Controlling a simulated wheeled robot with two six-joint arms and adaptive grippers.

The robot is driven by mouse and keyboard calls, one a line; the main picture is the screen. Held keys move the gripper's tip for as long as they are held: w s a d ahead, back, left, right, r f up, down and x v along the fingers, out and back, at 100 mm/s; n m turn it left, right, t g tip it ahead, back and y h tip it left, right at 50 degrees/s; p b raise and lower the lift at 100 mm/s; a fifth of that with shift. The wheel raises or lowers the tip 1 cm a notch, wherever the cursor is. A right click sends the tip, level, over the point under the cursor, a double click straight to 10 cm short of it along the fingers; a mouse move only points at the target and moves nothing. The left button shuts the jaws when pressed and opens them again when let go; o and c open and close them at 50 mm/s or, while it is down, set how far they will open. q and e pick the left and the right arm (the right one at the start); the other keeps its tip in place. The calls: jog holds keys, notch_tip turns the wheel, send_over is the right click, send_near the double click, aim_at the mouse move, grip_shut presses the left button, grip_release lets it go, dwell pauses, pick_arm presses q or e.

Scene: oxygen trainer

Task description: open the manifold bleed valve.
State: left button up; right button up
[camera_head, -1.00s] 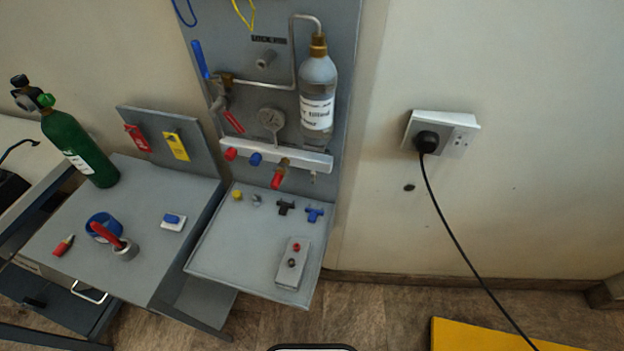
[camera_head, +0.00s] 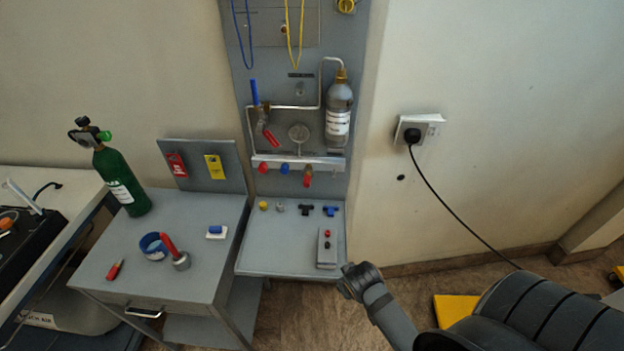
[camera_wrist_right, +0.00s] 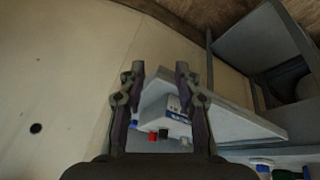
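The manifold (camera_head: 262,160) is a pale horizontal bar on the grey wall panel. Below it hang a red knob (camera_head: 263,168), a blue knob (camera_head: 284,168) and a brass valve with a red handle (camera_head: 307,180). I cannot tell for certain which is the bleed valve. My right gripper (camera_head: 355,280) is at the front right corner of the panel's shelf, below and right of the manifold, apart from it. In the right wrist view its fingers (camera_wrist_right: 160,78) are spread, with nothing between them. My left gripper is not in view.
The panel's shelf (camera_head: 262,262) holds small fittings and a grey box (camera_head: 327,248) with buttons. A side table (camera_head: 205,265) with a green cylinder (camera_head: 120,183) stands left. A black cable hangs right.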

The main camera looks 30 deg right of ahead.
notch_tip(320, 180, up, 2)
jog(key=m+t+h+p, duration=0.1)
jog(key=m+t+h, duration=0.55)
jog(key=t, duration=0.45)
send_near(334, 174)
jog(key=shift+n+h, duration=0.25)
jog(key=shift+n, duration=0.1)
jog(key=p+x, duration=0.3)
jog(key=x, duration=0.6)
jog(key=shift+w+p, duration=0.4)
jog(key=shift+w+d+f, duration=0.15)
jog(key=shift+w+d, duration=0.2)
jog(key=shift+w, duration=0.05)
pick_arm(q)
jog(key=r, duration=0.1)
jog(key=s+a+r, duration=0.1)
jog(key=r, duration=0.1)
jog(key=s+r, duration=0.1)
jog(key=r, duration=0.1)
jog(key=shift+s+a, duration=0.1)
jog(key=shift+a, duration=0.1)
pick_arm(e)
jog(key=shift+c, duration=0.3)
